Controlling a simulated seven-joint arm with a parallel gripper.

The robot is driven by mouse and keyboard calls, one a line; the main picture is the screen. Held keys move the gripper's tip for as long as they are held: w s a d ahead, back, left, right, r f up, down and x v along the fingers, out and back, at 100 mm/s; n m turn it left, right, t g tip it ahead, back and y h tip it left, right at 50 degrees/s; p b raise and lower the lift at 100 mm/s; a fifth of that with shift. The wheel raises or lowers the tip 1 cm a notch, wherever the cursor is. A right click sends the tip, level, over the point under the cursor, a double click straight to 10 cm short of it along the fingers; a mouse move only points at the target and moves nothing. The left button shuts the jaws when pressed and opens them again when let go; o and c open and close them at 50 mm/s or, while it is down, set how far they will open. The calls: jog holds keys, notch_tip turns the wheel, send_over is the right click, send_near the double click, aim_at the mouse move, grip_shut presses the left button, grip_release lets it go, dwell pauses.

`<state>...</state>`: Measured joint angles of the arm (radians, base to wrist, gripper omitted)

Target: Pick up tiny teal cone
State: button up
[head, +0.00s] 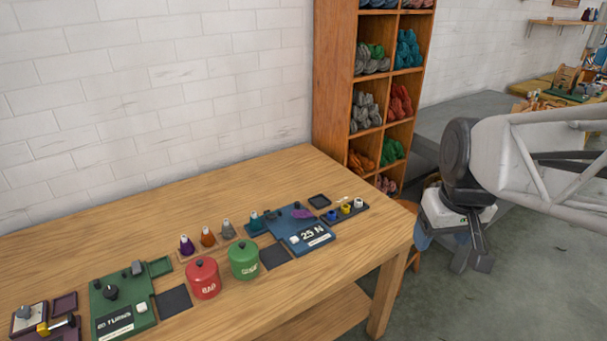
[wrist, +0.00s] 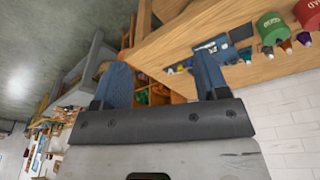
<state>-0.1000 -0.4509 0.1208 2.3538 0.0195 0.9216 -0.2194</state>
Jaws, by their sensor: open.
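A tiny teal cone (head: 255,221) stands on the wooden table (head: 130,217), at the left end of the blue board (head: 291,232). A grey cone (head: 227,230), an orange cone (head: 208,238) and a purple cone (head: 187,246) stand in a row to its left. My gripper (head: 472,262) hangs off the table's right end, well apart from the teal cone. In the wrist view my gripper (wrist: 162,72) is open, with nothing between its two blue fingers.
A red canister (head: 203,279) and a green canister (head: 243,260) stand in front of the cones. A green board (head: 122,303) lies at the left. A wooden shelf (head: 340,85) holding wool skeins rises behind the table. The table's back left is clear.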

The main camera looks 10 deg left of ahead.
jog(key=w+a+f+n, duration=0.1)
jog(key=w+a+n, duration=0.3)
jog(key=w+a, duration=0.6)
jog(key=n+g+y, duration=0.1)
jog(key=n+g, duration=0.1)
jog(key=n, duration=1.1)
send_over(254, 213)
jog(key=d, duration=0.1)
notch_tip(254, 213, down, 23)
jog(key=shift+w+d+r, duration=0.1)
jog(key=shift+w, duration=0.05)
jog(key=shift+a+f, duration=0.25)
jog(key=shift+f, duration=0.1)
jog(key=shift+a+f, duration=0.15)
jog(key=shift+f, duration=1)
jog(key=shift+f, duration=0.15)
